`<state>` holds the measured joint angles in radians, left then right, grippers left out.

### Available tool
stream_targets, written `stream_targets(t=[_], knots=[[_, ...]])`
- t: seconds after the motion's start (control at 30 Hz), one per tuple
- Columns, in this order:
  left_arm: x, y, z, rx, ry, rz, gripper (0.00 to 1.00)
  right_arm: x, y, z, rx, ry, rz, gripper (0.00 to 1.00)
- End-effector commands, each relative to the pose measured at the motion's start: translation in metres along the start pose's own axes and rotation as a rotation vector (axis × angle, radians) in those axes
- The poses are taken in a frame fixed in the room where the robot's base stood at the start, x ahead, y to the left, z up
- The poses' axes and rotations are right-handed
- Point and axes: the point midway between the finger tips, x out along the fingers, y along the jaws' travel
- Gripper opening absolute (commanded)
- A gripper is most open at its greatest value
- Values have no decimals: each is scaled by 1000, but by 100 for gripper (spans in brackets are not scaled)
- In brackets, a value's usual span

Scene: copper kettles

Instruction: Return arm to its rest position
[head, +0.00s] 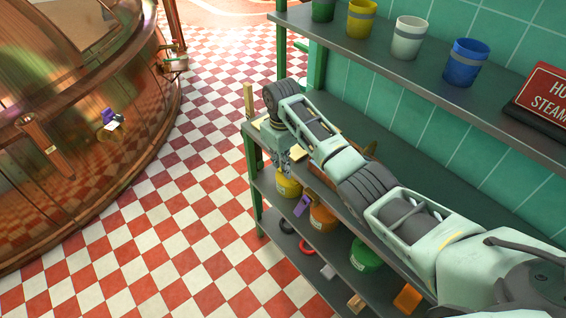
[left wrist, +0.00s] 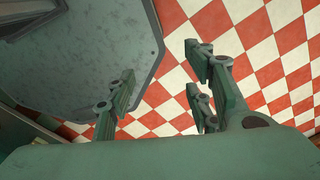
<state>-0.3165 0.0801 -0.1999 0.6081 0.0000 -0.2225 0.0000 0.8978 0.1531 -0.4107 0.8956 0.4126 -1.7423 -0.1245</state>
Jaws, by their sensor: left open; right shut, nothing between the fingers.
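In the head view my right arm reaches in from the lower right, stretched along the shelf unit. My right gripper (head: 284,162) hangs at the far left end of the shelf, small and partly dark against it. Its fingers are shut with nothing seen between them. My left gripper is outside the head view. In the left wrist view my left gripper (left wrist: 160,96) is open, its fingers wide apart, with red and white floor tiles behind and nothing between them.
The upper shelf (head: 430,92) holds a yellow cup (head: 361,19), a white cup (head: 408,38), a blue cup (head: 466,62) and a red sign (head: 545,95). Below are a yellow pot (head: 288,186), an orange pot (head: 322,218) and a green pot (head: 364,255). A copper kettle (head: 90,150) stands left. Tiled floor between is clear.

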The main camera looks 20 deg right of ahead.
Motion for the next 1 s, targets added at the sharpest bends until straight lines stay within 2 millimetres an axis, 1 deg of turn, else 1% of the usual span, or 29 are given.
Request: stream_targets(t=[0.1,0.33,0.47,0.67,0.77,0.87,0.9,0.97,1.0], knots=[[1,-1,-6,0,8,-1,48,-6,0,1,1,0,0,0],[0,-4,-30,0,45,-5,48,-8,0,1,0,0,0,0],[0,-4,-32,0,47,-4,48,-8,0,1,0,0,0,0],[1,-3,-27,0,40,-4,48,-6,-1,2,-2,0,0,0],[1,-3,-23,0,33,-3,48,8,-9,8,-11,6,-2,0],[1,-2,-19,0,28,-3,48,35,-27,25,-28,26,-7,0],[1,-2,-18,0,26,-2,48,47,-37,35,-35,38,-10,0],[1,-2,-18,0,26,-2,48,65,-51,53,-40,60,-14,0],[1,-2,-18,0,26,-2,48,76,-61,66,-41,77,-16,0]])
